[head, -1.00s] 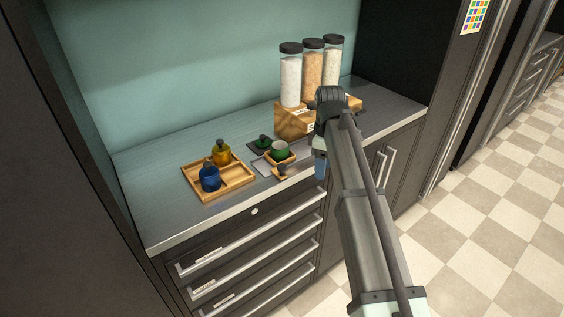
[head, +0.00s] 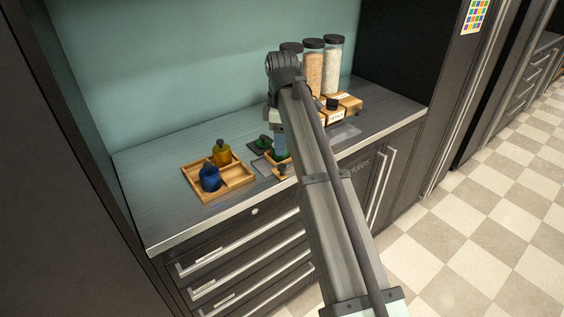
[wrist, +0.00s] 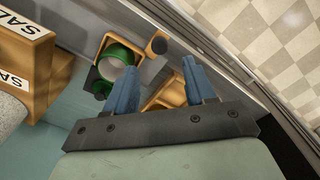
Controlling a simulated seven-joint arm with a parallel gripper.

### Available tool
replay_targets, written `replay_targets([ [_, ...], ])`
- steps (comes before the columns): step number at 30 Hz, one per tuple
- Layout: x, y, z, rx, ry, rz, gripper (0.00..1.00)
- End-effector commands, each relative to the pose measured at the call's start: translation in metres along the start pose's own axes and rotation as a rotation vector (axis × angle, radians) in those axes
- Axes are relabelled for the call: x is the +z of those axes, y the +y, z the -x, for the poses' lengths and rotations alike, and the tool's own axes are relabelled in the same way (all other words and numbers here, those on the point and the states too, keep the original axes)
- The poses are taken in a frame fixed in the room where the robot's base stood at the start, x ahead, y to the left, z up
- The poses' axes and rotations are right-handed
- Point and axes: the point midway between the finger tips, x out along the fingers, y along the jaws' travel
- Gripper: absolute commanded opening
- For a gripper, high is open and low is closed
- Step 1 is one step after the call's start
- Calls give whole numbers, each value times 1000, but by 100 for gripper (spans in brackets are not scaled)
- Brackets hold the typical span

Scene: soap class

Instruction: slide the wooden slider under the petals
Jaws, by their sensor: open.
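A small wooden piece with a dark round knob, which looks like the slider (head: 281,173), lies near the counter's front edge; its knob (wrist: 158,45) shows ahead of my fingers in the wrist view. Behind it a wooden holder carries a green cup (wrist: 117,68), mostly hidden behind my arm in the head view. I cannot make out the petals. My gripper (wrist: 160,80) is open and empty, its two blue fingers apart, pointing down above this group. In the head view my arm hides most of the gripper.
A green item (head: 263,141) sits on a dark mat behind. Tall jars (head: 333,65) on a wooden box (head: 349,102) stand right. Counter (head: 165,190) is clear at left.

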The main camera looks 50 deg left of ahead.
Motion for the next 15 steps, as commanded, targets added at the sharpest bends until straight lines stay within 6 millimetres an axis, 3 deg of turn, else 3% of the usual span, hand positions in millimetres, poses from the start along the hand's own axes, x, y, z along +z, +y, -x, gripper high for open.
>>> replay_targets([
  [9,0,-1,-54,-1,0,-1,55],
  [15,0,0,-72,0,0,-1,55],
])
